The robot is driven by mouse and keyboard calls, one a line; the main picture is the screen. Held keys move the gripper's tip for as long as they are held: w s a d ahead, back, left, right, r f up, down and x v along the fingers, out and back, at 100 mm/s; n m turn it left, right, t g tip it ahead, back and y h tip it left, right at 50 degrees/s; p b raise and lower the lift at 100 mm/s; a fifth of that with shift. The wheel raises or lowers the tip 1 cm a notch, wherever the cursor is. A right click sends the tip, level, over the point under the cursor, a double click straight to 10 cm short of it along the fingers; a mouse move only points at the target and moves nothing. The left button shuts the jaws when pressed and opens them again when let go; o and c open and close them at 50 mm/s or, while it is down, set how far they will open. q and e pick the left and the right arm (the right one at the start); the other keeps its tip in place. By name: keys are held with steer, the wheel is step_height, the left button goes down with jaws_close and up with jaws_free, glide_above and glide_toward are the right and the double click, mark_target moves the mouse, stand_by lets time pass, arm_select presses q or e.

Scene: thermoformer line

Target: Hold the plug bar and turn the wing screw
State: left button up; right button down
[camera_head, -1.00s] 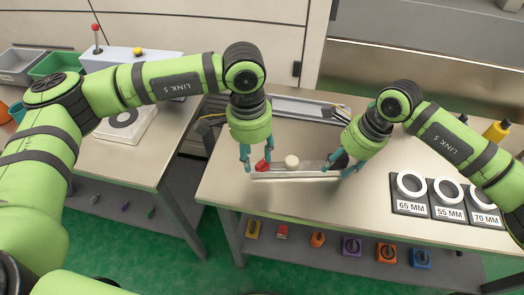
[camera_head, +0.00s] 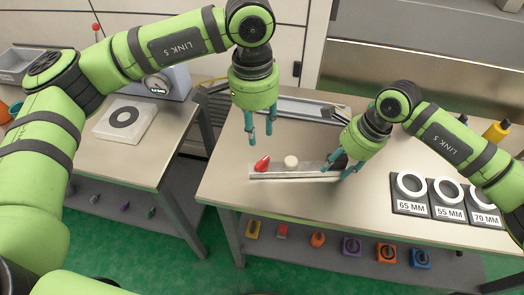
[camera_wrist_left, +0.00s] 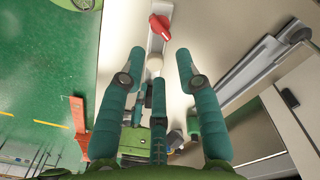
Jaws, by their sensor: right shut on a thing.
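The plug bar (camera_head: 285,174) is a pale metal bar lying on the right-hand table, with a cream round plug (camera_head: 291,161) on it. The red wing screw (camera_head: 262,163) sits at the bar's left end. It also shows in the left wrist view (camera_wrist_left: 160,26), with the plug (camera_wrist_left: 155,64) nearer to me. My left gripper (camera_head: 261,139) is open and empty, above and apart from the wing screw. My right gripper (camera_head: 333,170) is shut on the right end of the plug bar, which its fingers partly hide.
A metal rail frame (camera_head: 300,110) lies behind the bar. Black stands with white rings marked 65 MM (camera_head: 410,186), 55 MM and 70 MM stand at the right. Several coloured parts lie on the shelf below. The tabletop in front of the bar is clear.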

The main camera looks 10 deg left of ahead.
mark_target(266, 156)
arm_select(q)
steer(key=shift+w+d+f+n, duration=0.4)
steer(key=shift+d+f+n, duration=0.1)
steer(key=shift+d+f, duration=0.1)
steer(key=shift+w+d+f+n, duration=0.4)
steer(key=shift+d+f+n, duration=0.1)
steer(key=shift+f, duration=0.1)
arm_select(e)
steer(key=shift+d, duration=0.1)
arm_select(q)
steer(key=shift+a+f, duration=0.15)
steer(key=shift+f, duration=4.15)
jaws_close()
steer(key=shift+w, duration=0.1)
steer(key=shift+a, duration=0.1)
arm_select(e)
steer(key=shift+f, duration=0.1)
